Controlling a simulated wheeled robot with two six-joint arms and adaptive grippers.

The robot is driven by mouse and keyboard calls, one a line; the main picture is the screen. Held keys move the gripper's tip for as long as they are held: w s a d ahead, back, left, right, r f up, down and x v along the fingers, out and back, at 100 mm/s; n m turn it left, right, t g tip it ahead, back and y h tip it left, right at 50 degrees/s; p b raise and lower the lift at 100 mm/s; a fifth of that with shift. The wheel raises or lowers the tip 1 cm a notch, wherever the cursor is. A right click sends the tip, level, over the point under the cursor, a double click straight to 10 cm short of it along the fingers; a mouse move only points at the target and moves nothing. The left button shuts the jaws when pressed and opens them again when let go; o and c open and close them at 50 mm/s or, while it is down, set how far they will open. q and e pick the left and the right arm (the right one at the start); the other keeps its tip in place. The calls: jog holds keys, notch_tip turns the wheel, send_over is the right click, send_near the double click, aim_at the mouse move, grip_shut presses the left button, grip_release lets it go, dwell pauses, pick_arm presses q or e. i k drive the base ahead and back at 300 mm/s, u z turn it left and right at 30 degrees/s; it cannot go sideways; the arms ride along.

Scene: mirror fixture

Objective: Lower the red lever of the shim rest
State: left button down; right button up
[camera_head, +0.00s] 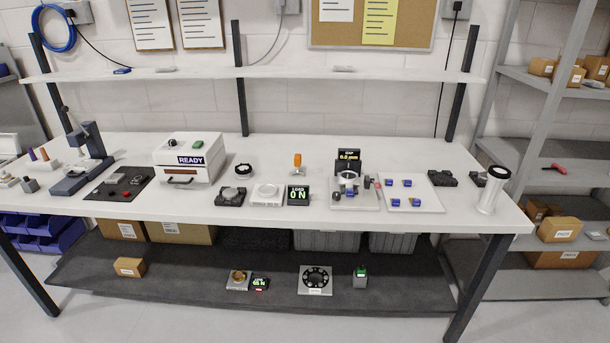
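A mirror fixture (341,200) with a light base plate stands right of the table's middle, below a black display reading 0.0 mm. A small upright red part (377,181) stands at its right edge and looks like the red lever. The shim rest itself is too small to tell apart from the fixture. The exact angle of the red part is hard to make out. Neither of my grippers is in view.
A white tray (433,206) with several blue pieces lies right of the fixture. A load display (298,195) reading 0 N stands to its left. An orange-handled tool (297,162) stands behind. A clear cylinder (491,190) stands near the right end. The table's front strip is mostly free.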

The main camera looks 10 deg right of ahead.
aim_at(377, 186)
jog(key=u, duration=0.4)
jog(key=i, duration=1.6)
jog(key=z, duration=0.85)
